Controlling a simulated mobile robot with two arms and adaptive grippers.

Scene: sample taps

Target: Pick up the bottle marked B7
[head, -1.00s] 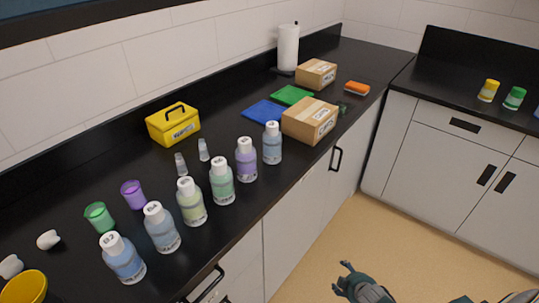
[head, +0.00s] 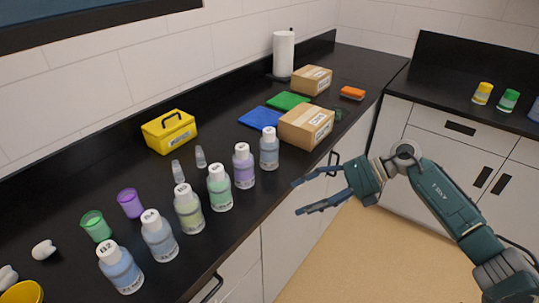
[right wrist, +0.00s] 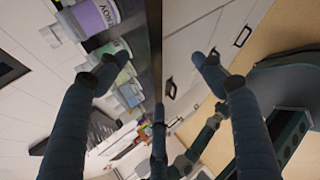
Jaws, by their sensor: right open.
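Several white-capped bottles stand upright in a slanting row along the counter's front edge. The nearest is a blue one marked B2 (head: 121,268), then a grey-blue one that looks marked B4 (head: 159,239). Beyond them are a yellow-green bottle (head: 189,213), a green bottle (head: 219,190), a purple bottle (head: 243,168) and a pale blue bottle (head: 269,151). I cannot read B7 on any of them. My right gripper (head: 297,197) is open and empty, its fingers pointing left, right of the purple and pale blue bottles and apart from them. My left gripper is not seen.
Cardboard boxes (head: 307,126), a blue mat (head: 260,118) and a green mat (head: 288,101) lie behind the row. A yellow toolbox (head: 169,132), a green cup (head: 95,227) and a purple cup (head: 130,203) stand on the wall side. Floor space is clear right of the counter.

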